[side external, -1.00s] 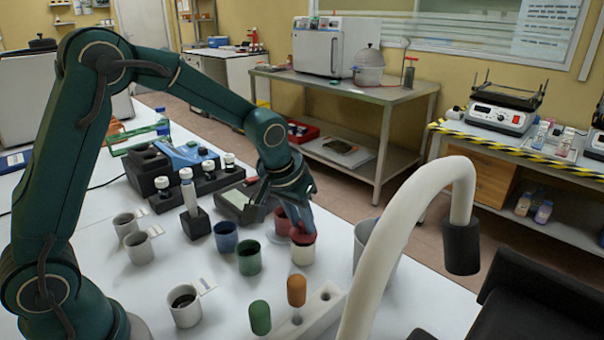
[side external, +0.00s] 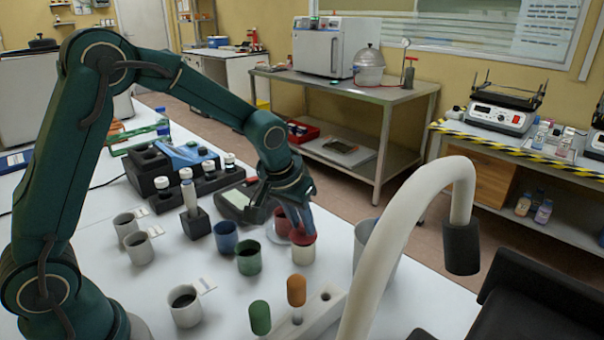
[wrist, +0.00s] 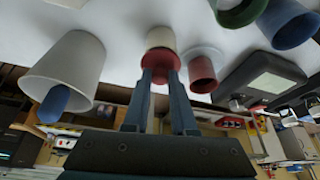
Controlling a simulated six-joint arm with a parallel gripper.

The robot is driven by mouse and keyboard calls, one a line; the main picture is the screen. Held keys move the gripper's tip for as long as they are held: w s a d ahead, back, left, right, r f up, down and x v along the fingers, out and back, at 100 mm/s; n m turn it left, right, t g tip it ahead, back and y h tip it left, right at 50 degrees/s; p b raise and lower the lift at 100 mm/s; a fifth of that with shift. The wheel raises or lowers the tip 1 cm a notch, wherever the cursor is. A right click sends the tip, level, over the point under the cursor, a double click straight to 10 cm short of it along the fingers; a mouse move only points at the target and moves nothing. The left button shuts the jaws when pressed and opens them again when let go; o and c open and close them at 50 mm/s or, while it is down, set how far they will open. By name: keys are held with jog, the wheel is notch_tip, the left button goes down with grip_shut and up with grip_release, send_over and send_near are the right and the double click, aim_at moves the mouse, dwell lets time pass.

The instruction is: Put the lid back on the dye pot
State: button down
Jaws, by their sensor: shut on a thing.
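The cream dye pot (side external: 302,256) stands upright on the white table, right of the green cup. It also shows in the wrist view (wrist: 161,38). The red lid (side external: 302,239) is at the pot's mouth, and in the wrist view (wrist: 160,62) it lines up with the rim. I cannot tell whether it is fully seated. My gripper (side external: 303,226) points down over the pot, shut on the lid. In the wrist view its two fingers (wrist: 161,80) are on either side of the lid's top. The fingers partly hide the lid.
A red cup (side external: 281,222) stands close behind the pot, with a blue cup (side external: 225,236) and green cup (side external: 249,258) to the left. A large white beaker (side external: 372,262) is right. A rack with orange (side external: 296,290) and green (side external: 260,318) handles stands in front.

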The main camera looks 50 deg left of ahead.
dwell(0.3)
jog(key=shift+c, duration=0.8)
grip_release()
jog(key=shift+r, duration=3.5)
